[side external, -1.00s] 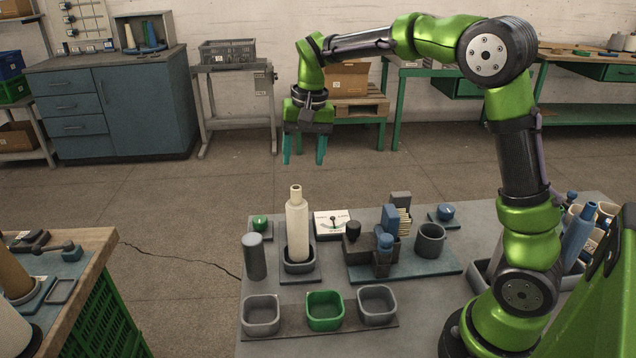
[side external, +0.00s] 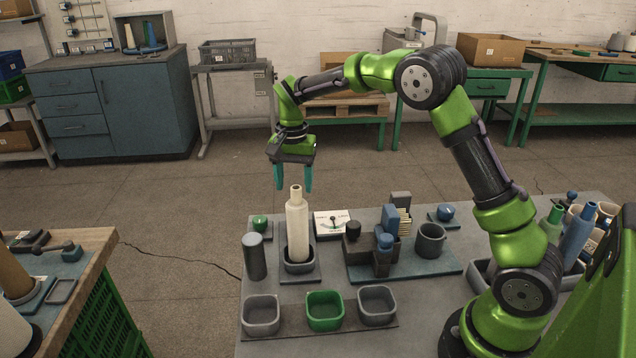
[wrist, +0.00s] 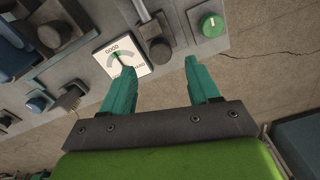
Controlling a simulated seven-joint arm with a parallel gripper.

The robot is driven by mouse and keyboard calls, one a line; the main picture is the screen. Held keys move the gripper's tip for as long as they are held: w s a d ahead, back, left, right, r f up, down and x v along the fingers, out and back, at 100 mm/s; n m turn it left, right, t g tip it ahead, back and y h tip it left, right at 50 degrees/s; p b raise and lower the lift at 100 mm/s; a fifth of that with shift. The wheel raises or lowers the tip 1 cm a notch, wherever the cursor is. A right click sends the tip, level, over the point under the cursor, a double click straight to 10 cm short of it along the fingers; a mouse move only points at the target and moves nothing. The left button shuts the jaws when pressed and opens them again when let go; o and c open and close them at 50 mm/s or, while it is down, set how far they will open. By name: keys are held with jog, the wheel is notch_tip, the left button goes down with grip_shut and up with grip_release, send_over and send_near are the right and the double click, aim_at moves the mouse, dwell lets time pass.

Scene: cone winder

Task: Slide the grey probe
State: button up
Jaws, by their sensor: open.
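My gripper (side external: 293,187) is open and empty, pointing down, high over the far edge of the bench. Its teal fingers also show apart in the wrist view (wrist: 158,70). Between and beyond the fingertips in the wrist view, a dark grey block (wrist: 160,51) with a grey bar (wrist: 142,10) sits beside the white gauge card (wrist: 122,56). This may be the grey probe; I cannot tell for sure. In the side view the gauge card (side external: 331,223) lies right of a cream cone (side external: 297,228), which stands upright in a grey cup. The area behind the cone is hidden there.
A grey cylinder (side external: 255,257) and a green knob (side external: 260,222) stand left of the cone. A blue-grey fixture (side external: 385,235) and dark cup (side external: 430,239) stand to the right. Three small bins, one green (side external: 324,310), line the front. Air around my gripper is clear.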

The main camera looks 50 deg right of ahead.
notch_tip(320, 180, down, 6)
jog(key=shift+f, duration=0.2)
